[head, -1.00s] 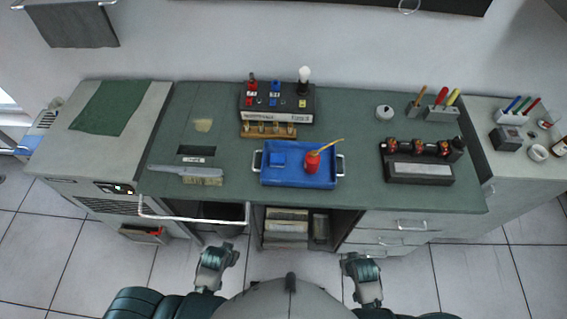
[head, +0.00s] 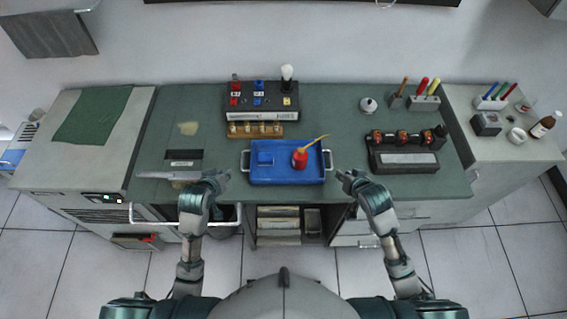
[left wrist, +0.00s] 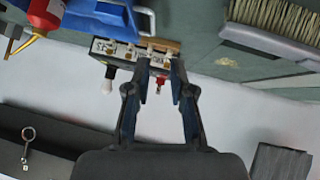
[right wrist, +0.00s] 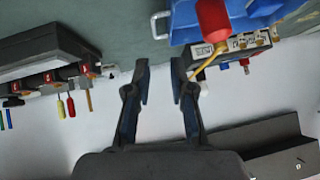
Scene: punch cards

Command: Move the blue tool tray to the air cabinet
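The blue tool tray (head: 288,178) lies on the green bench top, with a silver handle at each short end. It holds a red oil can (head: 300,158) with a yellow spout and a small blue block (head: 265,159). My left gripper (head: 222,178) is open and empty, just left of the tray's left handle (head: 245,160). My right gripper (head: 345,176) is open and empty, just right of the right handle (head: 328,159). In the wrist views the open fingers of the left (left wrist: 158,85) and right (right wrist: 160,75) grippers touch nothing. The air cabinet is probably the grey cabinet (head: 65,170) with a vent at the left.
A green cloth (head: 93,115) lies on the left cabinet's top. A brush (head: 160,175) lies left of my left gripper. A switch box (head: 262,105) and a wooden rack (head: 255,130) stand behind the tray. A black device (head: 403,155) stands to the right.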

